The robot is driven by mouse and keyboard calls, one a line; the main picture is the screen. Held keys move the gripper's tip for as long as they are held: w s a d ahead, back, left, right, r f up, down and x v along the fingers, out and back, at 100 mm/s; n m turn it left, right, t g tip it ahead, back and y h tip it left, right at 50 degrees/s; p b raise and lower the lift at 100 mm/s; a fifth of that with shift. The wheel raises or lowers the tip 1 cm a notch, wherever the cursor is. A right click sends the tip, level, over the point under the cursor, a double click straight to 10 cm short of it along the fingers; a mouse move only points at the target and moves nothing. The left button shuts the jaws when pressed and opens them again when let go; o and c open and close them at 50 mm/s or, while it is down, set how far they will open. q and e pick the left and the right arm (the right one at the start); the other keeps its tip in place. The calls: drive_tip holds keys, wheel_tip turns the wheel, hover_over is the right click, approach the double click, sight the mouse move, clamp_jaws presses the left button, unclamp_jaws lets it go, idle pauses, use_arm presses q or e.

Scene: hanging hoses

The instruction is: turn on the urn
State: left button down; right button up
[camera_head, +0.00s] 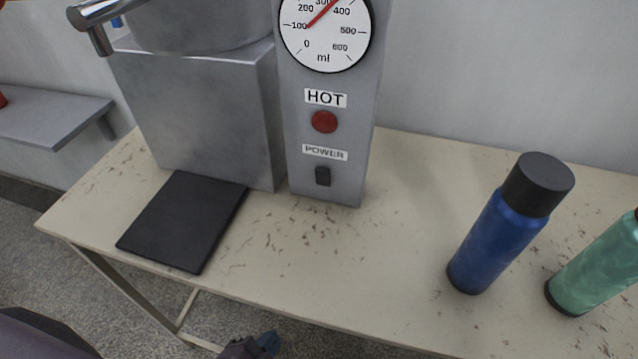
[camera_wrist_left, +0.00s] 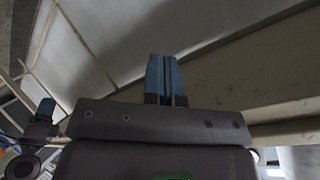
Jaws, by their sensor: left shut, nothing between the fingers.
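The urn's grey body (camera_head: 215,115) stands at the back left of the table. Its upright panel (camera_head: 351,100) carries a round dial marked in ml (camera_head: 326,35), a dark red round lamp (camera_head: 324,122) under a HOT label, and a small black switch (camera_head: 323,176) under a POWER label. My left gripper (camera_head: 268,341) is at the bottom edge of the head view, in front of and below the table edge, well apart from the switch. In the left wrist view its blue fingers (camera_wrist_left: 165,78) are together and empty. A blue-tipped part (camera_wrist_left: 46,108), apparently my right gripper, shows at far left there.
A black flat pad (camera_head: 185,220) lies in front of the urn under a metal spout (camera_head: 98,40). A blue bottle (camera_head: 497,240) and a green bottle (camera_head: 600,265) stand at the right of the beige table (camera_head: 400,250). The table between panel and bottles is clear.

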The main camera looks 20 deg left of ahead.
use_arm(q)
drive_tip(key=s+d+r+m+t, duration=0.1)
drive_tip(key=r+m+t, duration=0.1)
drive_tip(key=r, duration=0.3)
drive_tip(key=s+d+r+m+t+y, duration=0.1)
drive_tip(key=r+m+t, duration=0.1)
drive_tip(key=r, duration=0.4)
drive_tip(key=s+d+r+m+t, duration=0.1)
drive_tip(key=r+m+t, duration=0.2)
drive_tip(key=r+t, duration=0.1)
drive_tip(key=shift+s+d+r+y+b, duration=0.3)
drive_tip(key=shift+r+y, duration=0.1)
drive_tip(key=shift+r, duration=0.45)
drive_tip(key=shift+w, duration=0.1)
